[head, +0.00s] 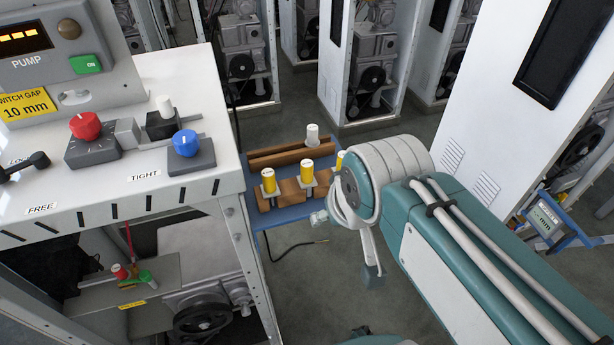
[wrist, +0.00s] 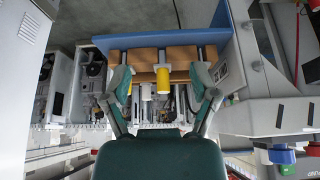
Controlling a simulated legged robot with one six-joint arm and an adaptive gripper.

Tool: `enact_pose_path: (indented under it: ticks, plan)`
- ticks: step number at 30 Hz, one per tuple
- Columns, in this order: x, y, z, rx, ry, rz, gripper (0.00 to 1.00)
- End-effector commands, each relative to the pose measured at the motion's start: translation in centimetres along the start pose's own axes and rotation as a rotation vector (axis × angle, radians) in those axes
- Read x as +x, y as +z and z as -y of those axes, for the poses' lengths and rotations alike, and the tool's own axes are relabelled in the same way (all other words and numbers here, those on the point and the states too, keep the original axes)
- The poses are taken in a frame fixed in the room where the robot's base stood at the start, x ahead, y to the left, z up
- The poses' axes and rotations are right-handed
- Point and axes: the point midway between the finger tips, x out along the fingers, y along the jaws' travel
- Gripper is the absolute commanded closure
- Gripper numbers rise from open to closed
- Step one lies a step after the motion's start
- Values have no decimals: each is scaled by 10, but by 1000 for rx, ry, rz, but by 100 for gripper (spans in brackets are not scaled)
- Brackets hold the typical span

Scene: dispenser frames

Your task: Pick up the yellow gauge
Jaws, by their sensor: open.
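Several yellow gauges with white caps stand in a wooden rack on a blue stand (head: 265,219). In the head view, one yellow gauge (head: 269,181) is at the left, a second yellow gauge (head: 306,172) is beside it, and a third (head: 340,158) is partly hidden by my arm. In the wrist view, a yellow gauge (wrist: 163,80) shows between the spread fingers of my gripper (wrist: 162,77), with visible gaps on both sides. My gripper is open and empty. My arm hides much of the rack's right side in the head view.
A white bench (head: 140,180) with a red knob (head: 85,125) and a blue knob (head: 186,142) stands left of the rack. A grey-white capped piece (head: 312,134) stands at the rack's rear. White cabinets (head: 545,65) stand at right. Grey floor is open behind the rack.

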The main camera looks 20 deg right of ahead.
Motion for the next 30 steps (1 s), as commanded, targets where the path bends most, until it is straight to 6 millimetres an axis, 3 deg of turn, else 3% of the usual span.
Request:
enact_pose_path:
  ticks: [8,18,24,30]
  plan:
    - [-7,-64,2,70,13,145,25]
    - [4,-135,4,159,49,315,25]
    - [10,-147,5,178,60,350,25]
    - [37,-136,4,179,60,354,25]
